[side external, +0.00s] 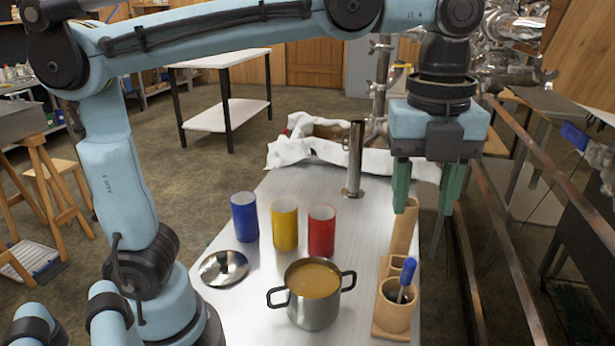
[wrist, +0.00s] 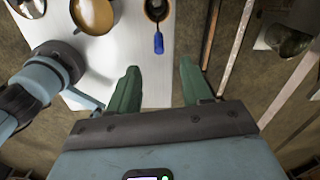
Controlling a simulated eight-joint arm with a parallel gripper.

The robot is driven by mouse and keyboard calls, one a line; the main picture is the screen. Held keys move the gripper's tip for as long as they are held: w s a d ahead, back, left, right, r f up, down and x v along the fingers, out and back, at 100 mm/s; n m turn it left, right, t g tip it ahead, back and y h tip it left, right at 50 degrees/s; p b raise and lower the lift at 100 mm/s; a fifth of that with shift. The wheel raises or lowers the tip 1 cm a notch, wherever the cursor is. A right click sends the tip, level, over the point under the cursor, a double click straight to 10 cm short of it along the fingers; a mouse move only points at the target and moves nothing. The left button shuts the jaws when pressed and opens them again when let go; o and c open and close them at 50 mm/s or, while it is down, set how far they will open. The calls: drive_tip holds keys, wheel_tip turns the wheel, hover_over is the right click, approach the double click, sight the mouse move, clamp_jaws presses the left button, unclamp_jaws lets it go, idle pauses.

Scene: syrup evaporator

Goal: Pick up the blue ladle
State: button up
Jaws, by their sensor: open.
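The blue ladle (side external: 407,272) leans in a round cup of a wooden holder (side external: 392,327) at the right edge of the metal table. Only its blue handle and a bit of shaft show; its lower end is hidden in the cup. The handle also shows in the wrist view (wrist: 158,43), ahead of the fingertips and roughly centred between them. My gripper (side external: 425,208) is open and empty, with green fingers pointing down. It is above and behind the ladle in the side view, apart from it. My fingers also show in the wrist view (wrist: 160,72).
A steel pot (side external: 315,308) of brown liquid stands left of the holder. A steel cylinder (side external: 354,160) stands behind. Metal rails (side external: 540,180) run along the right.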

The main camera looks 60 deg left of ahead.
sight(411, 259)
wheel_tip(411, 259, down, 6)
drive_tip(key=shift+d+f, duration=0.1)
drive_tip(key=shift+f, duration=0.15)
drive_tip(key=shift+s+d+f, duration=0.1)
drive_tip(key=shift+d+f, duration=0.05)
drive_tip(key=shift+f, duration=2.6)
clamp_jaws()
drive_tip(key=shift+r, duration=0.1)
